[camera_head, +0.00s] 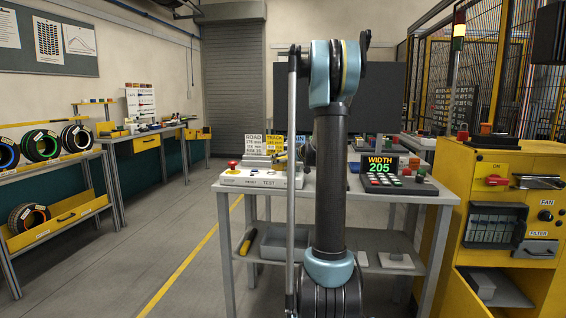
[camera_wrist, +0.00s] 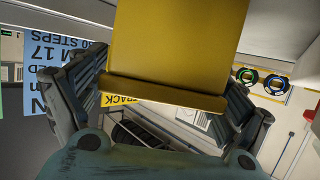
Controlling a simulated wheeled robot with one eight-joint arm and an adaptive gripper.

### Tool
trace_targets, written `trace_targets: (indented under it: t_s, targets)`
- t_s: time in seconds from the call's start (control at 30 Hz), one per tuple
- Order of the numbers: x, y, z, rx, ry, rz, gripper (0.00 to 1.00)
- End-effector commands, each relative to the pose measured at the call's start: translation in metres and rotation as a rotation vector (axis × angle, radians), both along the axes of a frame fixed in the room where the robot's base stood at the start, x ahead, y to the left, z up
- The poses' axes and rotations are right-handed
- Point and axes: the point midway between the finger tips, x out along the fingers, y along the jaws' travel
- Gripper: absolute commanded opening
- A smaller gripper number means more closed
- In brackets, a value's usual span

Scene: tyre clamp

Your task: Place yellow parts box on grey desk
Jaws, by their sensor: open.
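A yellow box-like part (camera_wrist: 180,45) fills the top middle of the wrist view, with a lipped lower edge. I take it for the yellow parts box. My gripper (camera_wrist: 165,80) is open, with one dark finger on each side of this part; whether either finger touches it I cannot tell. In the head view my arm stands upright in front of the grey desk (camera_head: 412,190) and hides its middle. My gripper cannot be made out clearly there, and the yellow box cannot be identified for certain behind the arm.
The desk carries a white test console (camera_head: 262,181) at left and a width display (camera_head: 381,167) at right. A yellow cabinet (camera_head: 483,215) stands close on the right. A tyre rack (camera_head: 55,165) is at left; the floor between is clear.

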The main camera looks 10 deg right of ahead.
Motion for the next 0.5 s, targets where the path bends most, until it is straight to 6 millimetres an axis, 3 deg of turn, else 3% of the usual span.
trace_targets:
  t_s: [0.27,0.5]
  targets:
    - [-0.004,-0.001,0.002,0.0,0.0,0.0,0.91]
    - [-0.029,-0.014,0.013,0.0,0.0,-0.001,0.91]
